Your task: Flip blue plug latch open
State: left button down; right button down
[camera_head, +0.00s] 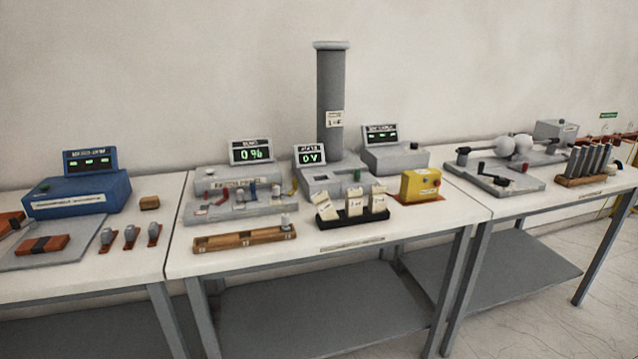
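A low grey panel (232,212) lies on the middle table and carries several small coloured parts in a row. Neither of my grippers shows in this view.
A wooden tray (240,240) lies in front. A black card holder (352,218) and a yellow box (421,185) stand to the right. A blue instrument (80,195) is on the left table.

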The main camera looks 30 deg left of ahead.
aim_at(253, 185)
jog(key=z, duration=2)
jog(key=k, duration=2.15)
jog(key=u, duration=1.8)
